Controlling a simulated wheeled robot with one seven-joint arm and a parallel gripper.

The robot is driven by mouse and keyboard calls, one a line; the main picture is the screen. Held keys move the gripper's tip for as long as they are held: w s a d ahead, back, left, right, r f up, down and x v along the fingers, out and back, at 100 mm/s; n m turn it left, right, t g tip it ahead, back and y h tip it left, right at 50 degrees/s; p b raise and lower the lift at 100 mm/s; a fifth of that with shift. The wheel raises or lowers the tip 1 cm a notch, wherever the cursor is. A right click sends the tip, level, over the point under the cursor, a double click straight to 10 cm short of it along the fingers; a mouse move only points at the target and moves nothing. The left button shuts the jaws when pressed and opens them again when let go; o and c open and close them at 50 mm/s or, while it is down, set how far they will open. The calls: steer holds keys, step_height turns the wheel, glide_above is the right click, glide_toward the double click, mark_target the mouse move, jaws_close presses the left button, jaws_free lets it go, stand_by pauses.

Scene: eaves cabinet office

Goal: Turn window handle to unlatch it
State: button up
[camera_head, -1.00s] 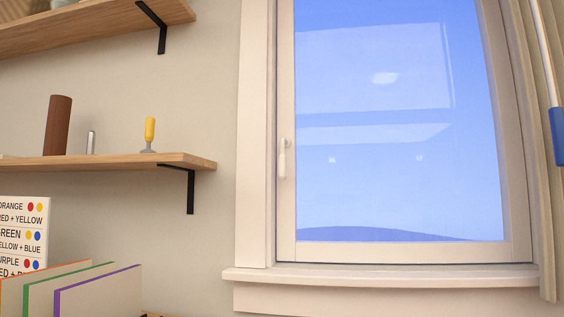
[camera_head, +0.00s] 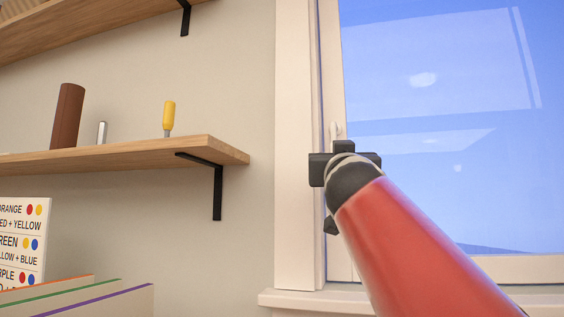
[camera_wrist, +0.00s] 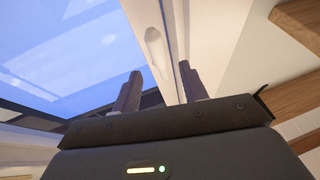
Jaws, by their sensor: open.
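The white window handle (camera_head: 336,131) is on the left side of the window frame; only its upper end shows in the head view, above my gripper. In the wrist view the handle (camera_wrist: 155,48) points down toward the space between the fingertips. My gripper (camera_head: 345,160) is in front of the handle's lower part and hides it in the head view. In the wrist view my gripper (camera_wrist: 160,72) is open and its dark fingers are spread apart, one to each side of the handle's line. I cannot tell whether they touch it. The window (camera_head: 440,70) looks closed.
A wooden shelf (camera_head: 120,158) on a black bracket is to the left, with a brown cylinder (camera_head: 68,115), a small metal cylinder (camera_head: 102,132) and a yellow-handled tool (camera_head: 168,117). The window sill (camera_head: 290,298) juts out below. A colour sign (camera_head: 24,240) stands lower left.

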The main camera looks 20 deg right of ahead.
steer(key=p+x, duration=0.4)
steer(key=x, duration=0.3)
steer(key=shift+w+d+r, duration=0.1)
steer(key=shift+d+r, duration=0.05)
steer(key=shift+r, duration=0.1)
jaws_close()
